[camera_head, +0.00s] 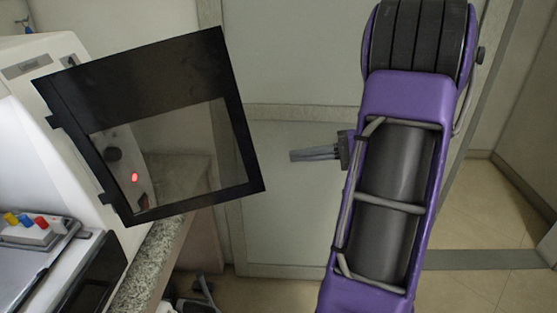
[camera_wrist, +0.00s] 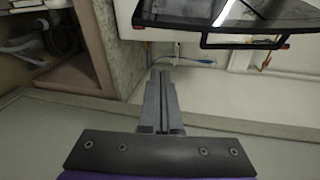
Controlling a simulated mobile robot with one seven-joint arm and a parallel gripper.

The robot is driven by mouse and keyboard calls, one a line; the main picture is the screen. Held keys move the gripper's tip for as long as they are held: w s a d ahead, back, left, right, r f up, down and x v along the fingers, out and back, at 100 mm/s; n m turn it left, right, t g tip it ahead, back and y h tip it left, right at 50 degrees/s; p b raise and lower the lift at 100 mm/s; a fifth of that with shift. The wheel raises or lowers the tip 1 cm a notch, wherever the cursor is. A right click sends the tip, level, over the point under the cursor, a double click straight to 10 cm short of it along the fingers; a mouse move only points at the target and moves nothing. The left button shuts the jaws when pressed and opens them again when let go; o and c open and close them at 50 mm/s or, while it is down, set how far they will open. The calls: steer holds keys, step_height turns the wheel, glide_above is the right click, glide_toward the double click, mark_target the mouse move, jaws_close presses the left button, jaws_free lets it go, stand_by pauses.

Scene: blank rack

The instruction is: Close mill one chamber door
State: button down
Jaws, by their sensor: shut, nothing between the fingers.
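The mill's chamber door (camera_head: 236,130) is a black frame with a clear window. It stands swung open, out from the white mill (camera_head: 75,150) on its left-side hinges. In the wrist view the door (camera_wrist: 225,14) crosses the top right, with a black bar handle (camera_wrist: 243,42) along its lower edge. My gripper (camera_head: 293,156) is shut and empty. It points left in the head view, to the right of the door and apart from it. In the wrist view my gripper's closed fingers (camera_wrist: 161,72) point up the picture, below and left of the handle.
A granite counter edge (camera_head: 157,252) runs below the mill and door. A tray with colored buttons or caps (camera_head: 30,228) sits at the mill's lower left. A pale wall (camera_head: 290,75) stands behind my arm, and open floor (camera_head: 480,200) shows at right.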

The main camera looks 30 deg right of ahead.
steer(key=w+a+f, duration=0.1)
steer(key=w+a, duration=0.1)
steer(key=a, duration=0.6)
steer(key=shift+a+f+p, duration=0.2)
steer(key=shift+a+p, duration=0.05)
steer(key=shift+p, duration=0.15)
steer(key=shift+s, duration=0.15)
